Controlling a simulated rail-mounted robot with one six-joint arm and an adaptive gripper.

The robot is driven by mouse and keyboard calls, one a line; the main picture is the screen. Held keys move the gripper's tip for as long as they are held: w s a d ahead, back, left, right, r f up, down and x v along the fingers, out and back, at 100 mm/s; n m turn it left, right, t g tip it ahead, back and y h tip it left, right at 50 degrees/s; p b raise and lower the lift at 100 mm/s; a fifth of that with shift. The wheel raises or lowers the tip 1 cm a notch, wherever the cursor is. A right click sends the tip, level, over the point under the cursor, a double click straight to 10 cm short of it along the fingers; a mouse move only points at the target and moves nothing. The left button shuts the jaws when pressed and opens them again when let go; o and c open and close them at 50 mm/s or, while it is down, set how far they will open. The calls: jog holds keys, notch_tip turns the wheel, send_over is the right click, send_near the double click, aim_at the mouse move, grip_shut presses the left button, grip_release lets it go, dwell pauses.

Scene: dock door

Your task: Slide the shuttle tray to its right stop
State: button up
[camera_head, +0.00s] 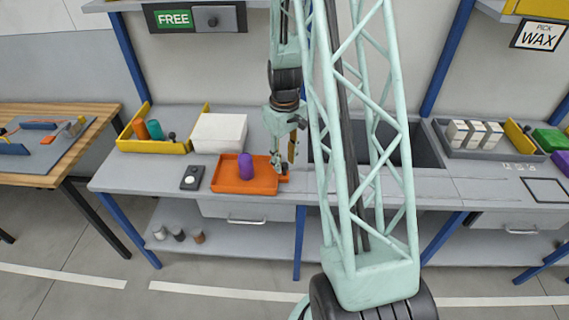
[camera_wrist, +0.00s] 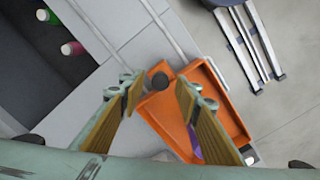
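The orange shuttle tray (camera_head: 232,187) sits on the grey bench, left of the dark opening, with a purple rounded object (camera_head: 245,167) in it. In the wrist view the tray (camera_wrist: 222,103) lies tilted at centre right, with part of the purple object (camera_wrist: 195,146) behind my right finger. My gripper (camera_head: 283,167) is at the tray's right end. I see no contact; the height gap is unclear.
A dark recess (camera_head: 420,145) lies right of the tray, partly behind my arm. A white box (camera_head: 219,132) and yellow bin (camera_head: 155,147) stand behind left. A small dark switch box (camera_head: 192,178) is left of the tray. Thin pale rails (camera_wrist: 165,32) run along the bench.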

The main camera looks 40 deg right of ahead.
jog(key=shift+f, duration=0.45)
jog(key=shift+c, duration=0.4)
grip_shut()
